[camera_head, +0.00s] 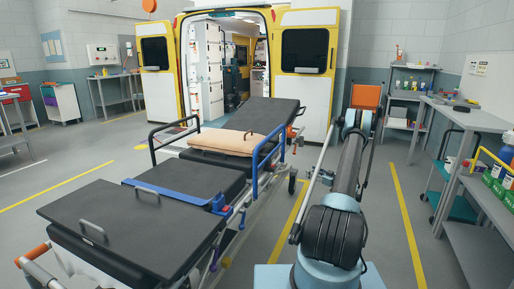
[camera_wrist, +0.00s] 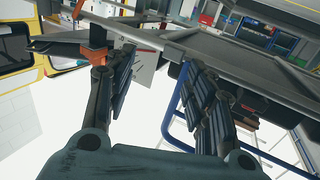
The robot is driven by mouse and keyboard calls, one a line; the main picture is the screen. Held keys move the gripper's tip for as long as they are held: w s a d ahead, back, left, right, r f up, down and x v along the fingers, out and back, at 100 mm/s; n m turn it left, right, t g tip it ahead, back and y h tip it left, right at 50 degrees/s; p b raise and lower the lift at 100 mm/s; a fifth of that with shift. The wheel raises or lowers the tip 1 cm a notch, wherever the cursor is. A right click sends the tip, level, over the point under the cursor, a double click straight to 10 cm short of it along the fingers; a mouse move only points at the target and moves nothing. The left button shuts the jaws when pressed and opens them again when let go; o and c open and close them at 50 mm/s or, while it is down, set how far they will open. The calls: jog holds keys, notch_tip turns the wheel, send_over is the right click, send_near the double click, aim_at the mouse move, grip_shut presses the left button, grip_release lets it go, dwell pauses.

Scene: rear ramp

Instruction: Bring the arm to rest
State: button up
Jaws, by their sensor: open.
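My gripper (camera_wrist: 163,82) shows in the wrist view with its two dark ridged fingers spread apart. Nothing is held between them. In the head view my arm (camera_head: 345,180) stretches forward along the right side of the stretcher (camera_head: 125,215); the gripper is not clear there. The wrist view is strongly tilted. It shows the stretcher's frame (camera_wrist: 150,38) and a blue side rail (camera_wrist: 185,95) beyond the fingers. I cannot tell how far the fingers are from them.
An open ambulance (camera_head: 300,18) stands behind the stretcher. A tan pillow (camera_head: 227,142) and a blue strap (camera_head: 175,191) lie on the stretcher. A workbench (camera_head: 470,117) and a teal cart (camera_head: 455,205) stand at the right. Floor between stretcher and bench is partly clear.

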jog(key=s+a+r+m+g+h, duration=0.1)
jog(key=s+a+r+g, duration=0.15)
jog(key=a+r, duration=0.4)
jog(key=s+a+r+g, duration=0.2)
jog(key=s+a+r, duration=0.1)
jog(key=r, duration=0.7)
jog(key=s+a+r+m+g+h, duration=0.1)
jog(key=s+a+r+h, duration=0.1)
jog(key=s+a+r, duration=0.45)
jog(key=s+a+r+m+g+h, duration=0.15)
jog(key=s+r, duration=0.25)
jog(key=s, duration=0.6)
jog(key=s+a+f+m+g+h, duration=0.1)
jog(key=s+m+g+h, duration=0.15)
jog(key=s, duration=1.35)
jog(key=s+f+m+g+h, duration=0.1)
jog(key=s+h, duration=0.2)
jog(key=s, duration=1.3)
jog(key=s+d+f+m+h, duration=0.1)
jog(key=s+f, duration=0.4)
jog(key=s, duration=0.5)
jog(key=shift+d+f+m+h, duration=0.3)
jog(key=shift+d+h, duration=0.3)
jog(key=shift+d, duration=0.55)
